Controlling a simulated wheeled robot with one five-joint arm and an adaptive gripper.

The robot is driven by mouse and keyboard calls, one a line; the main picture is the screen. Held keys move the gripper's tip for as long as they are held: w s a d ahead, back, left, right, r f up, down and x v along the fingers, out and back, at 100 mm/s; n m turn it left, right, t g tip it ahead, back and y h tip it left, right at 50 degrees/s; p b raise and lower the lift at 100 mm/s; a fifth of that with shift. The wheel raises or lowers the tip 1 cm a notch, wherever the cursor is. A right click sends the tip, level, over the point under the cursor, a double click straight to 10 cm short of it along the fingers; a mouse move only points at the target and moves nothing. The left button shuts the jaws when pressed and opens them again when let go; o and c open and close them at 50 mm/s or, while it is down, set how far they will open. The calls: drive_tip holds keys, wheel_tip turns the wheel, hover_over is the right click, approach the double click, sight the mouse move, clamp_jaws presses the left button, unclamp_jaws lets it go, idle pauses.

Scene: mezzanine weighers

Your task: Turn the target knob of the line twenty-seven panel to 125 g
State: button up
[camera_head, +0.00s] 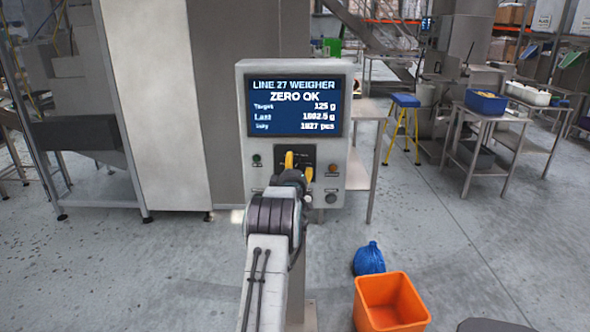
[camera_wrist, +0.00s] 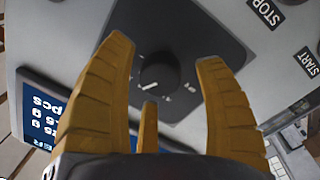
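The line 27 weigher panel (camera_head: 344,110) is a grey upright box with a lit screen (camera_head: 292,105) reading "ZERO OK" and "Target 125 g". Below the screen is a dark plate (camera_head: 318,150). In the wrist view a round black knob (camera_wrist: 159,72) with a pale pointer line sits on this plate, with small scale marks around it, too blurred to read. My gripper (camera_wrist: 165,60) has yellow ribbed fingers spread wide on both sides of the knob, with clear gaps; a third finger shows below it. In the head view my gripper (camera_head: 299,165) is at the dark plate and my arm hides the knob.
STOP (camera_wrist: 266,12) and START (camera_wrist: 307,62) labels lie beside the plate.

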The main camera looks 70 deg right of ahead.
drive_tip(key=c, duration=1.2)
drive_tip(key=shift+m+b, duration=1.6)
drive_tip(key=shift+b, duration=0.55)
drive_tip(key=o, duration=1.2)
drive_tip(key=shift+v, duration=6)
